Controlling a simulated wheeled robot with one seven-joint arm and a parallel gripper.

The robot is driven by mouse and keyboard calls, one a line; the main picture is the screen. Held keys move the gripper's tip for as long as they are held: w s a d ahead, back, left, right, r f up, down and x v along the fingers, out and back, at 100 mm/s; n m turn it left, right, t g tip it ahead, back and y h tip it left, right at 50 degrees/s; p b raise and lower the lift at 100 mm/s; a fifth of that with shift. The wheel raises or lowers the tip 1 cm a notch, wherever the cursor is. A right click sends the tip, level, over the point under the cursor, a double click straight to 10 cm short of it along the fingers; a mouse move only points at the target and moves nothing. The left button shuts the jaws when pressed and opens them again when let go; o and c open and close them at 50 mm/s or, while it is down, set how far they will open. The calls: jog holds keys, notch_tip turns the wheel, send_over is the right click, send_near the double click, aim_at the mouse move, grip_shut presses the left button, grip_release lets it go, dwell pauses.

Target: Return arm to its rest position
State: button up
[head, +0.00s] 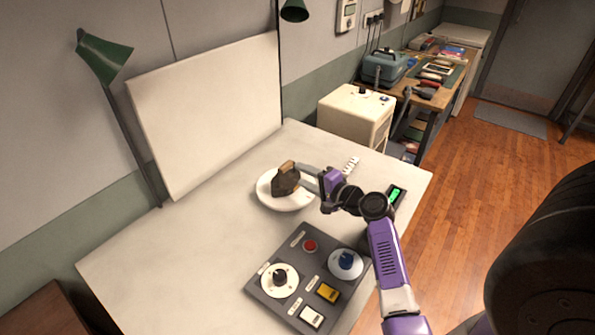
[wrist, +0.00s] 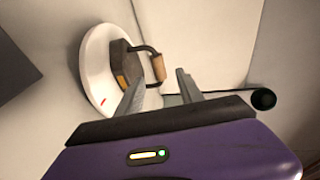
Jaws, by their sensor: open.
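My gripper (head: 310,180) is above the white table at the end of my purple and black arm. In the wrist view its two fingers (wrist: 162,92) are spread apart with nothing between them. A dark iron with a wooden handle (head: 286,178) stands on a round white plate (head: 268,200), just left of the gripper in the head view. In the wrist view the iron (wrist: 126,66) and the plate (wrist: 92,58) are beyond the fingers, to the left. One finger overlaps the iron's lower edge in that view; I cannot tell if they touch.
A dark control panel (head: 294,256) with dials and buttons lies on the white table (head: 180,255) in front. A device with a green screen (head: 397,194) is beside my arm. A white board (head: 210,110) and a green lamp (head: 104,55) stand behind. The table's left side is clear.

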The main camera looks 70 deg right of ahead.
dwell(0.7)
notch_tip(320, 180, up, 2)
jog(key=s+d+n+g+h, duration=0.1)
jog(key=s+d+h, duration=0.1)
jog(key=d+h, duration=0.1)
jog(key=s+a+r+n+t+y+b, duration=0.1)
jog(key=s+a+n, duration=0.2)
jog(key=a+n, duration=0.55)
jog(key=s+a+n+t+y+b, duration=0.1)
jog(key=s+a+n, duration=0.15)
jog(key=a, duration=1.05)
jog(key=s+a+r+n+t+y, duration=0.1)
jog(key=s+a+n, duration=0.1)
jog(key=a+n, duration=0.6)
jog(key=s+a+n+y, duration=0.1)
jog(key=s+a+y, duration=0.2)
jog(key=s+a, duration=0.2)
jog(key=s+a+f+n+g+y+b, duration=0.1)
jog(key=s+a+y, duration=0.2)
jog(key=a, duration=0.8)
jog(key=shift+s+f+g+b, duration=0.2)
jog(key=shift+s+g+b, duration=0.1)
jog(key=shift+s, duration=0.8)
